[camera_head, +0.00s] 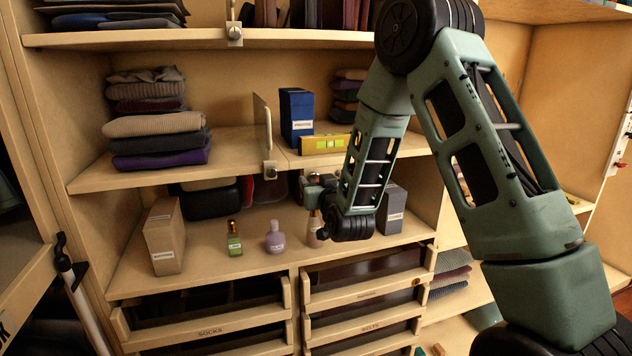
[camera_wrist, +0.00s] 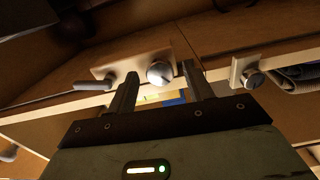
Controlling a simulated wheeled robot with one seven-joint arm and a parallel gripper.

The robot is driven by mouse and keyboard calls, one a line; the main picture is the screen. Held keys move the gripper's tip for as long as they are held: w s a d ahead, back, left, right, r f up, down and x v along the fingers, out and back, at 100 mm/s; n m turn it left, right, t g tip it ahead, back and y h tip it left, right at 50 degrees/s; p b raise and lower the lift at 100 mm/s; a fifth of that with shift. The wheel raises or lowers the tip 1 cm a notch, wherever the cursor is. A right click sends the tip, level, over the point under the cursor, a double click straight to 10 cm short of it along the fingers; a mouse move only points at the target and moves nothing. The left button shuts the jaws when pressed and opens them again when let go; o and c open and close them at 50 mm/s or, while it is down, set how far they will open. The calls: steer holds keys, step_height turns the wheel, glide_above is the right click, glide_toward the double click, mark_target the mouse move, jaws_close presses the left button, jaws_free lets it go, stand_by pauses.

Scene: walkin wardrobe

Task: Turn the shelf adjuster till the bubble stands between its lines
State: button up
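The shelf adjuster (camera_head: 269,170) is a pale plate with a round metal knob on the front edge of the middle shelf. A yellow spirit level (camera_head: 325,144) lies on that shelf, right of the adjuster; its bubble is too small to read. My gripper (camera_head: 312,184) is at the right of the adjuster and slightly lower in the head view, partly hidden by my wrist. In the wrist view, my gripper (camera_wrist: 160,72) is open, with a round knob (camera_wrist: 160,73) showing between its fingertips. I cannot tell whether the fingers touch it.
A blue box (camera_head: 296,112) and folded clothes (camera_head: 155,138) stand on the middle shelf. Below are a green bottle (camera_head: 234,240), a purple bottle (camera_head: 275,238) and a tan box (camera_head: 165,237). Another adjuster (camera_head: 234,33) is on the upper shelf edge. A second knob (camera_wrist: 252,78) shows in the wrist view.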

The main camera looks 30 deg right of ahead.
steer(key=c, duration=0.9)
steer(key=shift+o, duration=0.2)
steer(key=shift+f+m+b, duration=0.15)
steer(key=shift+m+b, duration=0.25)
steer(key=shift+b, duration=0.3)
steer(key=shift+m+b, duration=0.4)
steer(key=o, duration=1)
steer(key=shift+s, duration=0.1)
